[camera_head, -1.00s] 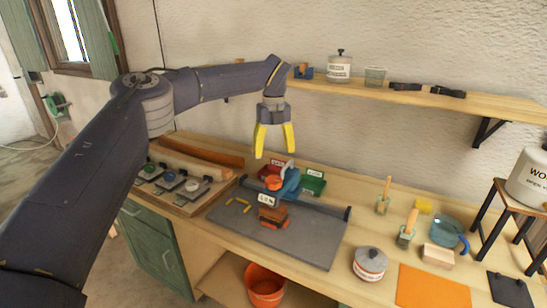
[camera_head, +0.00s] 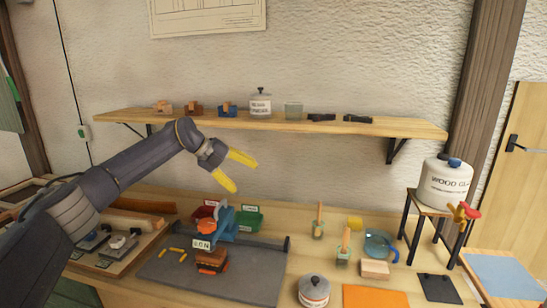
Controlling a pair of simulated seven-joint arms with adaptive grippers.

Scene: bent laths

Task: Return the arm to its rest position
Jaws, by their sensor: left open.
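My left arm comes in from the left in the head view. Its gripper (camera_head: 238,172) has two yellow fingers spread apart with nothing between them. It hangs in the air in front of the wall, below the shelf and above the back of the bench. Beneath it on a dark grey mat (camera_head: 165,268) stands a brown block stack (camera_head: 211,261) with a white label (camera_head: 201,245). A blue clamp-like tool (camera_head: 226,224) stands just behind the stack. The gripper is apart from all of these. My right gripper is not in view.
A wooden shelf (camera_head: 290,125) with small items spans the wall near my gripper. Red and green bins (camera_head: 250,218) sit behind the mat. Brushes, a blue jug (camera_head: 378,247) and a lidded pot (camera_head: 314,291) stand to the right. A wood glue container (camera_head: 444,183) sits on a stand.

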